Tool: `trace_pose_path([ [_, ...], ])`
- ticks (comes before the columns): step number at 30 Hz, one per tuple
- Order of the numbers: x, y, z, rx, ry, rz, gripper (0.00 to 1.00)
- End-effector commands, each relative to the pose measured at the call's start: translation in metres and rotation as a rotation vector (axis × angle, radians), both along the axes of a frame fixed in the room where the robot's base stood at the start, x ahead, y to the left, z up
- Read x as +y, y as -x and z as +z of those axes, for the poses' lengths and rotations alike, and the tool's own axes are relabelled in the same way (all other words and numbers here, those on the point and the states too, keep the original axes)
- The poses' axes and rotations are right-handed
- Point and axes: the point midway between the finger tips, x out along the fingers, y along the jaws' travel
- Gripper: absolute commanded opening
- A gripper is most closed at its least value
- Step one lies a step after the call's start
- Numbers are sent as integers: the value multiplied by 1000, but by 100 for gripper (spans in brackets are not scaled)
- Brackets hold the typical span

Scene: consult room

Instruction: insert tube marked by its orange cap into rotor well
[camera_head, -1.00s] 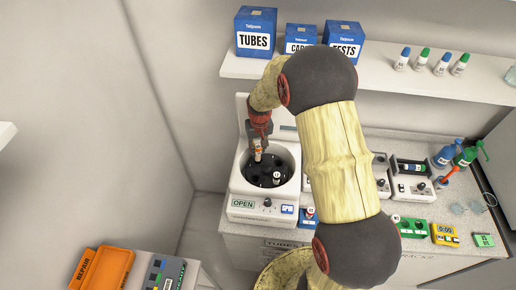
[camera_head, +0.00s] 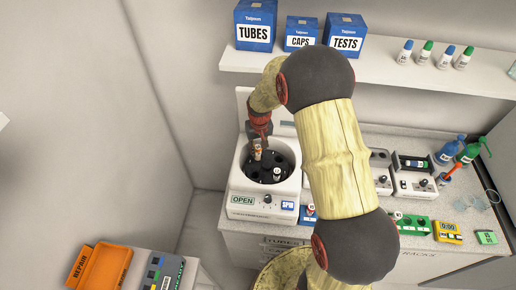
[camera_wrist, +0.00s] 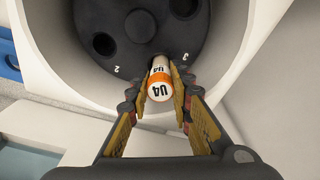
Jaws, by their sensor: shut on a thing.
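In the head view my gripper (camera_head: 257,146) holds this tube over the back left part of the centrifuge's open bowl. The dark rotor (camera_wrist: 118,18) has several round wells; numbers 2 and 3 show near its rim. The tube's far end meets the rotor's edge in the wrist view, between those numbers. Whether it is in a well or above one I cannot tell. A white-capped tube (camera_head: 277,174) stands in the rotor.
The white centrifuge (camera_head: 243,214) has an OPEN sign on its front, and its bowl wall (camera_wrist: 50,50) surrounds the rotor closely. More devices and bottles (camera_head: 449,151) stand right on the counter. A shelf (camera_head: 380,75) with boxes runs above. My arm hides the middle.

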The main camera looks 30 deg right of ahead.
Motion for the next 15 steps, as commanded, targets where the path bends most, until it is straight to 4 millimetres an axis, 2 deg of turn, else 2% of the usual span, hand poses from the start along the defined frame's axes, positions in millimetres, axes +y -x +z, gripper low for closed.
trace_pose_path([
  [15,0,0,-16,0,0,0,4],
])
